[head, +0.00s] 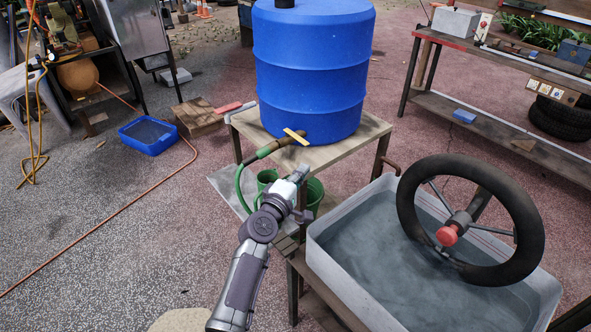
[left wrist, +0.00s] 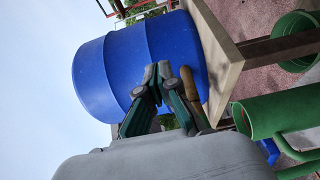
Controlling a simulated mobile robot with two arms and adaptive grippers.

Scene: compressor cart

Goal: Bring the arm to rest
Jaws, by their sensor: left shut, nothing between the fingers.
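My left arm reaches up from the bottom of the head view, and its gripper (head: 300,174) is just in front of the wooden stand (head: 340,154), below the tap. The left wrist view shows its fingers (left wrist: 157,78) closed together with nothing between them. Beyond them is the blue barrel (left wrist: 110,72). In the head view the barrel (head: 312,75) stands upright on the stand. Its brass tap has a yellow lever (head: 297,137) and a green hose (head: 243,185). The gripper appears apart from the tap. My right gripper is not in view.
A grey water tub (head: 375,270) with a wheel (head: 530,225) over it stands at right. Green cans (head: 315,197) are under the stand. A blue tray (head: 149,136) and an orange hose (head: 95,238) lie at left. The ground at lower left is mostly clear.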

